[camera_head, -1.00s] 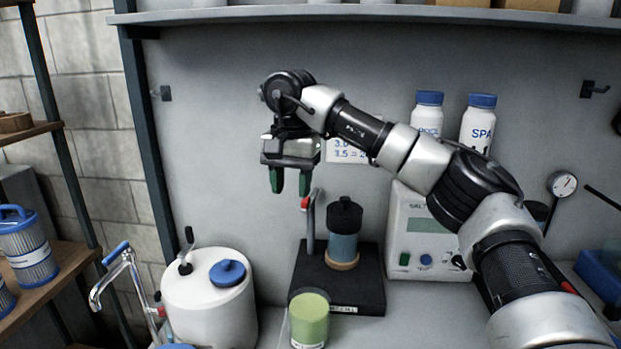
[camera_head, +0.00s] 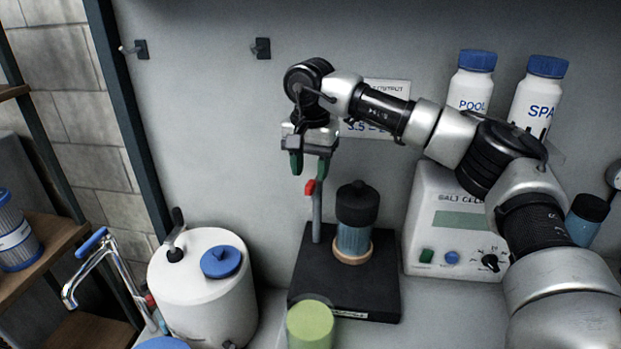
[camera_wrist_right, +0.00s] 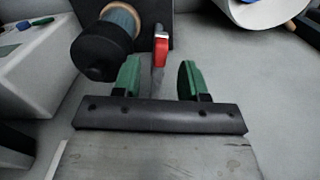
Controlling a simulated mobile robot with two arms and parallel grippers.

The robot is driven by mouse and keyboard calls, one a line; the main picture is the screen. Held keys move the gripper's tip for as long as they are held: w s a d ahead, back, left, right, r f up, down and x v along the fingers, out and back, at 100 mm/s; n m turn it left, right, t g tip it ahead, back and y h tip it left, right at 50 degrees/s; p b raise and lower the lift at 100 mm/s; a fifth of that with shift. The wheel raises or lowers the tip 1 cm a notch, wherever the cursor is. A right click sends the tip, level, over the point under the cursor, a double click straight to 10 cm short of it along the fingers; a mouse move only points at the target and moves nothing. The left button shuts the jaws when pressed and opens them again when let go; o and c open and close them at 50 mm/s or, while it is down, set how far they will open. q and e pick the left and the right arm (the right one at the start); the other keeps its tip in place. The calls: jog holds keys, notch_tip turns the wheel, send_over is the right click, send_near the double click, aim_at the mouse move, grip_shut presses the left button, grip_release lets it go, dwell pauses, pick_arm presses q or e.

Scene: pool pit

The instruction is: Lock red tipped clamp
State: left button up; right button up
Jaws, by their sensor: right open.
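The red-tipped clamp (camera_head: 316,212) stands upright on a black base (camera_head: 345,287), a grey lever with a red tip at its top. Beside it on the base is a blue cylinder with a black cap (camera_head: 354,238) in a tan ring. My right gripper (camera_head: 308,168) is above the clamp, fingers down, open and empty. My left gripper is not in view.
A white tank with a blue cap (camera_head: 203,290) stands left of the base. A green-lidded jar (camera_head: 310,325) stands in front. A salt cell box (camera_head: 450,235) stands to the right, below POOL and SPA bottles (camera_head: 473,88). The wall is behind.

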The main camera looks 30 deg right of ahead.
aim_at(310, 183)
jog(key=shift+f, duration=1.75)
grip_shut()
